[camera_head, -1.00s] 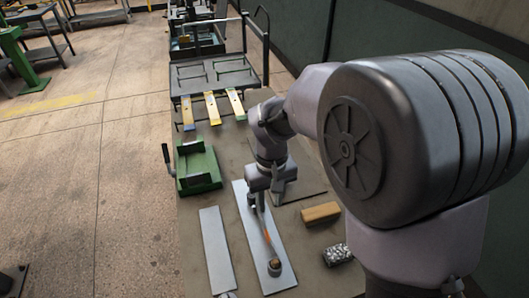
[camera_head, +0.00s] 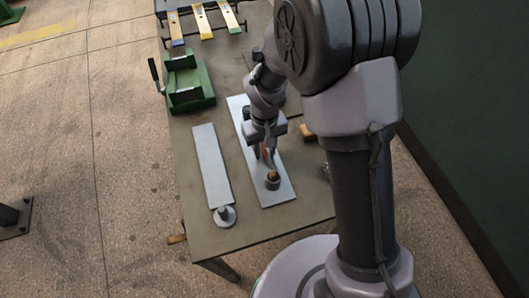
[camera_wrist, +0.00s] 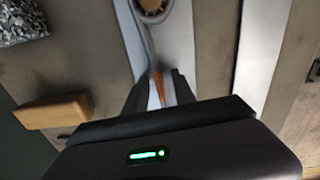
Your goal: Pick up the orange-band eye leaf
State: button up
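The orange-band eye leaf (camera_wrist: 158,72) is a narrow grey strip with an orange band and a round eye at one end. It lies along a pale metal plate (camera_head: 285,195) on the bench, its eye (camera_head: 272,181) toward the near end. My gripper (camera_wrist: 160,88) is low over the leaf, with one finger on each side of the strip near the orange band. The fingers look apart, and I see no clear contact. The far part of the leaf is hidden by my gripper. In the head view my gripper (camera_head: 264,152) partly hides the band.
A second pale plate (camera_head: 211,165) lies to the left, with a round grey piece (camera_head: 224,216) at its near end. A green fixture (camera_head: 187,85) stands behind. Leaves with blue and yellow ends (camera_head: 203,22) are at the back. A wooden block (camera_wrist: 52,111) is beside the plate.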

jog(key=shift+r, duration=0.15)
grip_shut()
dwell(1.2)
